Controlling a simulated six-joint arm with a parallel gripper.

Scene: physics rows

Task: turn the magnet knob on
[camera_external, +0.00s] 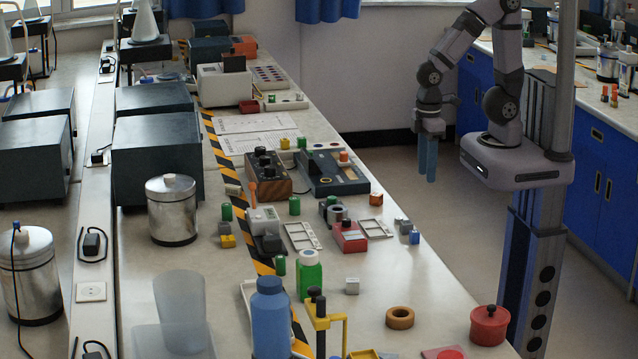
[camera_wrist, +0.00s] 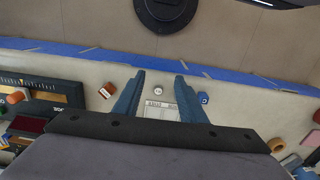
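I cannot tell for certain which control is the magnet knob. A box with several black knobs (camera_external: 268,178) stands mid-bench in the external view. Beside it is a dark blue instrument (camera_external: 335,176) with an orange-topped part at its rear. A dark metered panel (camera_wrist: 38,92) shows at the left of the wrist view. My gripper (camera_external: 427,180) hangs past the bench's right edge, fingers pointing down, away from these devices. In the wrist view its two blue fingers (camera_wrist: 160,88) are spread, with nothing held between them. Knob positions are too small to read.
The bench carries white trays (camera_external: 302,237), a red box (camera_external: 349,238), a blue bottle (camera_external: 271,318), a yellow stand (camera_external: 325,322), a brown ring (camera_external: 400,318) and a red pot (camera_external: 489,325). The floor (camera_external: 400,185) under my gripper looks clear. Blue cabinets (camera_external: 600,185) stand at right.

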